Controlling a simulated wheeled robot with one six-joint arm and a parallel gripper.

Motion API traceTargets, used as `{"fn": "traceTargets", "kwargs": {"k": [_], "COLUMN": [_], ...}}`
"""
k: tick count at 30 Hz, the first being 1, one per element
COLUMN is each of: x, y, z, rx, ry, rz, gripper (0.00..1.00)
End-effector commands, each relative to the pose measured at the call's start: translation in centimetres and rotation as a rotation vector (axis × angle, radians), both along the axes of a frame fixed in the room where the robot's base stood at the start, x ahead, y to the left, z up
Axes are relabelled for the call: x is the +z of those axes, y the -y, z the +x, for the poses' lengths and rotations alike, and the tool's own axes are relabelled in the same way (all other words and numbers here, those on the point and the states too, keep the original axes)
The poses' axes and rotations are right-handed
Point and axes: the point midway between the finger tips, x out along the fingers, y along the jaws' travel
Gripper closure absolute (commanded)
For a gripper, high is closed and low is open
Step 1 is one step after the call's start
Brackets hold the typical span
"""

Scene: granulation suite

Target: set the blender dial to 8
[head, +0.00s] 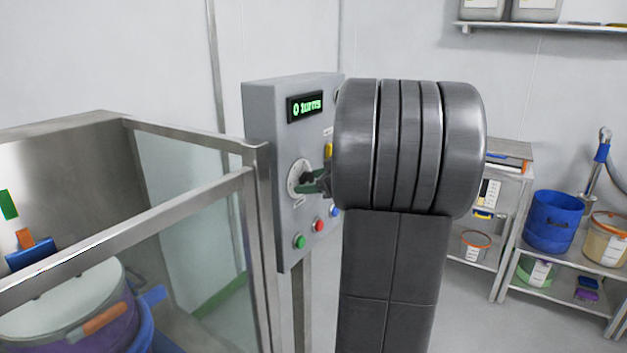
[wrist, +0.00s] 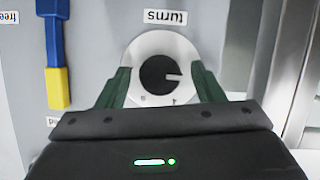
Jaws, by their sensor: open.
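The blender dial is a dark round knob on a white disc, on a grey control panel (head: 262,170). In the wrist view the dial (wrist: 158,72) has a white pointer mark toward the picture's right, under an upside-down "turns" label. In the head view the dial (head: 297,177) is partly covered by my gripper (head: 318,183). My gripper (wrist: 161,76) is open, with one green finger on each side of the knob, apart from it. A green-lit display (head: 306,106) above the dial reads something like "turns"; its leading character is unclear.
Green (head: 300,242), red (head: 319,225) and blue (head: 335,211) buttons sit below the dial. A blue and yellow handle (wrist: 56,60) is beside it in the wrist view. A glass-sided metal enclosure (head: 190,170) stands left; shelves (head: 560,262) with tubs stand right. My arm hides the panel's right part.

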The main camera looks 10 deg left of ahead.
Motion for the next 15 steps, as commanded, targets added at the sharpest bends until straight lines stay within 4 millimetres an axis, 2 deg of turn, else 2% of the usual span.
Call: {"fn": "traceTargets", "kwargs": {"k": [7,8,14,15], "x": [-0.02,-0.03,-0.02,-0.03], "y": [-0.08,-0.07,-0.06,-0.06], "z": [0.03,0.03,0.03,0.03], "rx": [0.0,0.0,0.0,0.0], "ry": [0.0,0.0,0.0,0.0], "rz": [0.0,0.0,0.0,0.0], "gripper": [0.39,0.43,0.82,0.83]}}
